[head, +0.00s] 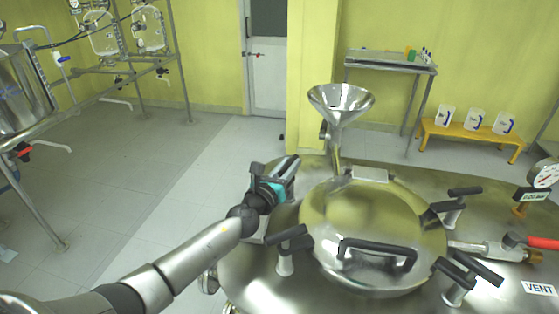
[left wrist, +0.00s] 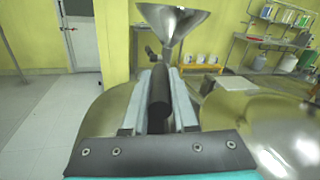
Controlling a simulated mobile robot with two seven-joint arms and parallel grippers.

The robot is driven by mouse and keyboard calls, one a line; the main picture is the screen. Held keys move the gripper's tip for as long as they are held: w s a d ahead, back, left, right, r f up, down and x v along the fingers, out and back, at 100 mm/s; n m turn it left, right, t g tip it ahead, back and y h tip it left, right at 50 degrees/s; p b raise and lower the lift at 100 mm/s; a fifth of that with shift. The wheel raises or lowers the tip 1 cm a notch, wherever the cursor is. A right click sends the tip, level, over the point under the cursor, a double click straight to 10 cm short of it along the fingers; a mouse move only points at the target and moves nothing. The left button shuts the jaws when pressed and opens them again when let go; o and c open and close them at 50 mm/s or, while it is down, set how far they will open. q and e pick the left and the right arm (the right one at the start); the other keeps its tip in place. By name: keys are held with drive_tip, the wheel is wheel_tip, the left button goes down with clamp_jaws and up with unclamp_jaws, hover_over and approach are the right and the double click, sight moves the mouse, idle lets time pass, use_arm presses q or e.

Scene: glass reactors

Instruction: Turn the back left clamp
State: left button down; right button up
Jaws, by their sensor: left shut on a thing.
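The back left clamp is mostly hidden by my left gripper (head: 284,170) in the head view. In the left wrist view its black handle (left wrist: 158,98) lies lengthwise between the two grey fingers of the gripper, which is shut on it. The round, shiny steel lid (head: 340,215) is just right of the gripper. A front left clamp (head: 287,240) with a black handle stands nearer, below the gripper. My right gripper is not in view.
A steel funnel (head: 341,100) rises behind the gripper. Two more clamps (head: 456,203) (head: 468,276) stand on the lid's right side. A black lid handle (head: 378,250) arches over the front. Open floor (head: 150,170) lies left.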

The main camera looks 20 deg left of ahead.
use_arm(q)
drive_tip(key=c, duration=0.7)
unclamp_jaws()
drive_tip(key=s, duration=0.9)
drive_tip(key=s+p, duration=0.1)
drive_tip(key=s, duration=0.3)
drive_tip(key=shift+s+a+f, duration=0.1)
drive_tip(key=shift+s+a, duration=0.25)
drive_tip(key=shift+a, duration=0.05)
drive_tip(key=shift+s, duration=0.8)
drive_tip(key=shift+c, duration=0.3)
